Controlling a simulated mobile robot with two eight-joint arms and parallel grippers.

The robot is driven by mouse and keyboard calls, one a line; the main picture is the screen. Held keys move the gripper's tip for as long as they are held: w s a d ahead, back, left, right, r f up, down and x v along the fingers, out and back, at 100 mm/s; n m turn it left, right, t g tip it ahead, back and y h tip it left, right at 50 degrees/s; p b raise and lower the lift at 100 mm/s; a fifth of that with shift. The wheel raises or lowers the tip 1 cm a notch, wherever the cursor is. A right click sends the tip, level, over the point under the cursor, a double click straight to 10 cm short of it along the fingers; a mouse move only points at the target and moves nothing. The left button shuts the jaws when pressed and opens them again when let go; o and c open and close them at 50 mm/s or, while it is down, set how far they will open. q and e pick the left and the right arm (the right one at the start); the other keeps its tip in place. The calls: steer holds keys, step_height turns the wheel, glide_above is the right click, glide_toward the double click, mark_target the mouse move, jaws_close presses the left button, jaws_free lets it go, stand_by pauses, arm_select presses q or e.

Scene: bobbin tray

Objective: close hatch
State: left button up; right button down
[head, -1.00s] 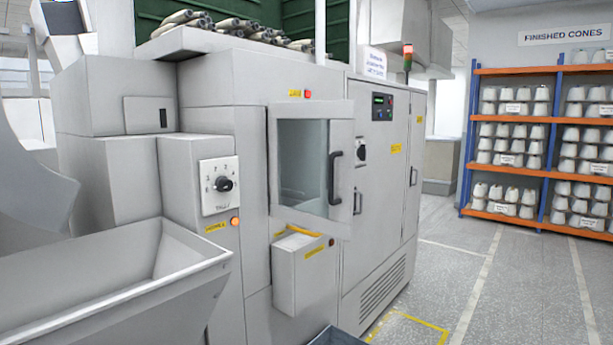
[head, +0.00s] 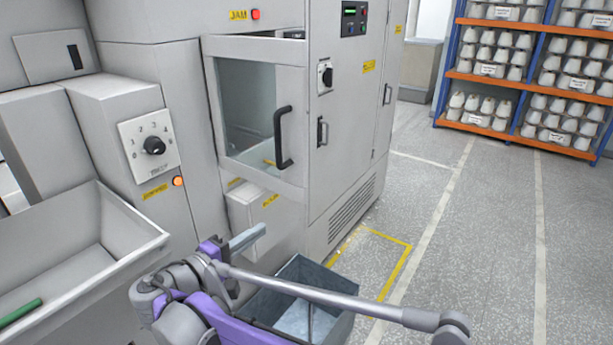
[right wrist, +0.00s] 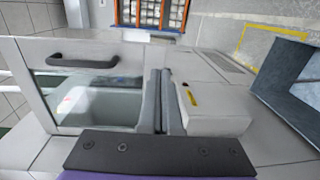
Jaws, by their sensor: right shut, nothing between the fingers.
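The hatch (head: 296,150) is a light grey framed door with a glass pane and a black bar handle (head: 284,137) on its right side. It stands ajar, with a dark gap along its top edge. In the right wrist view the hatch frame (right wrist: 22,62) and its handle (right wrist: 82,61) lie left of the fingers. My right gripper (head: 258,232) is shut and empty, low in front of the machine, below the hatch and its handle. Its fingers are pressed together in the right wrist view (right wrist: 163,78). My left gripper is not in view.
A small box (head: 245,208) with yellow labels sticks out below the hatch. An open grey bin (head: 335,290) stands on the floor behind my right arm. A sloped trough (head: 120,215) is at the left. Clear floor lies right, before the cone shelves (head: 470,75).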

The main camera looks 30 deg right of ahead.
mark_target(300, 188)
steer(key=shift+h, duration=0.4)
steer(key=x, duration=0.4)
steer(key=r+x, duration=0.1)
steer(key=x, duration=0.4)
steer(key=w+r+p+x, duration=0.1)
steer(key=x, duration=0.3)
steer(key=shift+w, duration=0.15)
steer(key=shift+d+t, duration=0.15)
steer(key=shift+t, duration=0.15)
